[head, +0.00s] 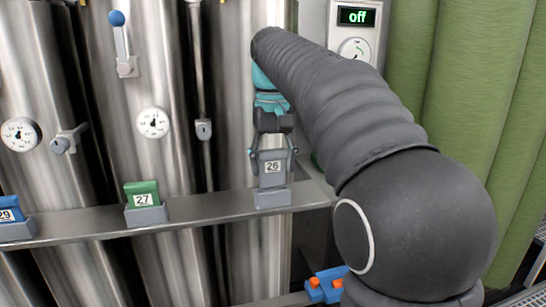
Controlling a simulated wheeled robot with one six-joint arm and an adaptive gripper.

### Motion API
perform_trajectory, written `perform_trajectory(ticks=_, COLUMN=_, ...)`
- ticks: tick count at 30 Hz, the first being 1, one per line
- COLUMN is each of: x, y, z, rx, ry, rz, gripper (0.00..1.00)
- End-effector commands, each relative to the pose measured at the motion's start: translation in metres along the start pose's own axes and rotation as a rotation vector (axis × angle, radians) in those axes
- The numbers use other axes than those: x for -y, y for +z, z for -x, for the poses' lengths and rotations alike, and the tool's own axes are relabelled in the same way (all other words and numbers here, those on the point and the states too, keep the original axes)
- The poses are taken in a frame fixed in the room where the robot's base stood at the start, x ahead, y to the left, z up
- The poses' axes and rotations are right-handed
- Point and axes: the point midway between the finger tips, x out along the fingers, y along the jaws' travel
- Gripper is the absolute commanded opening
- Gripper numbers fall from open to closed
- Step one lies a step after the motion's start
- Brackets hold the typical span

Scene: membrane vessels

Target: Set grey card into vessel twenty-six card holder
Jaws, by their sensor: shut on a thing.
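The grey card (271,173), with a white label reading 26, is upright in the head view. My gripper (272,153) reaches down from above, its fingers closed on the left and right sides of the card's upper part. Directly below is a small grey card holder (272,198) on the metal rail. The card's lower edge lies at or just over the holder's top; I cannot tell whether it is inside the slot. The card and holder look roughly in line.
A green card (141,188) labelled 27 and a blue card (8,214) labelled 29 stand in holders along the rail (185,212). Steel vessels with gauges and valve handles rise close behind. A control box (357,35) reads off. Blue-and-orange fittings (327,285) sit below.

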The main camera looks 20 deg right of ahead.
Motion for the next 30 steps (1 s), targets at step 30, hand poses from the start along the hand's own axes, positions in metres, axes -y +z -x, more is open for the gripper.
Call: perform_trajectory(ticks=30, x=0.0, y=0.0, z=-0.037, rx=-0.001, ry=0.0, rz=0.0, gripper=0.35)
